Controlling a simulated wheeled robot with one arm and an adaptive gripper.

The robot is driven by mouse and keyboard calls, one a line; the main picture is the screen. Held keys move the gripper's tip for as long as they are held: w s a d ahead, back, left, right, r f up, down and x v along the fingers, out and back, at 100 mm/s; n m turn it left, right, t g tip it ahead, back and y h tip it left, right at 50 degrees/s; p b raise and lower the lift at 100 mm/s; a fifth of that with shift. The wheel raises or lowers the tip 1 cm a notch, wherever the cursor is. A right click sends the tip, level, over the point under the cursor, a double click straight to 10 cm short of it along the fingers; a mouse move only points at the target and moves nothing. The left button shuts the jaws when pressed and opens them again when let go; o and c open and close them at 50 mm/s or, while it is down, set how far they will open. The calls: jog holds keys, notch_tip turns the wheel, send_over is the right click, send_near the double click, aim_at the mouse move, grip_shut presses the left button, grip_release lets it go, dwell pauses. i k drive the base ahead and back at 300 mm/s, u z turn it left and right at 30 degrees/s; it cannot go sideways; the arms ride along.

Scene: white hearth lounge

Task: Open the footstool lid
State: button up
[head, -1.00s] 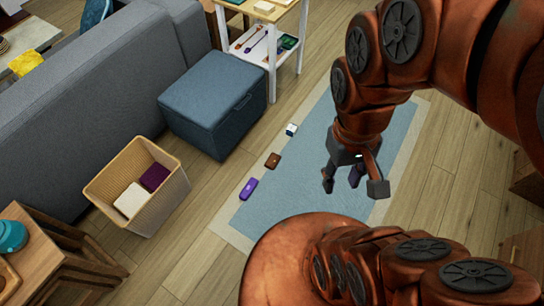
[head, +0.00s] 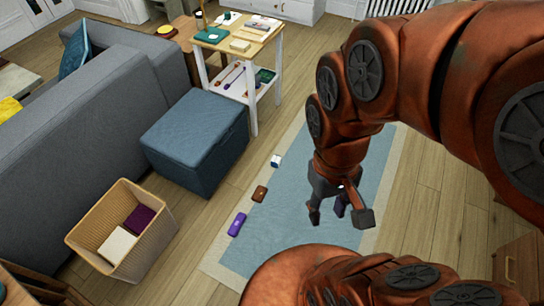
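The footstool (head: 195,141) is a blue-grey upholstered box behind the sofa's right end, left of the rug. Its lid (head: 195,122) is closed, lying flat on the box. My gripper (head: 338,218) hangs above the rug, to the right of the footstool and well apart from it. Its dark fingers are spread, with nothing seen between them.
A wicker basket (head: 160,236) with folded cloths stands left of the rug (head: 272,230). Small items, including a purple one (head: 237,224) and a brown one (head: 259,194), lie at the rug's left edge. A white-legged side table (head: 253,105) stands behind the footstool. The grey sofa (head: 80,130) is at left.

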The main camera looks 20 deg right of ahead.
aim_at(186, 134)
jog(key=k, duration=0.6)
jog(key=u, duration=0.9)
jog(key=i, duration=1.6)
jog(key=z, duration=0.45)
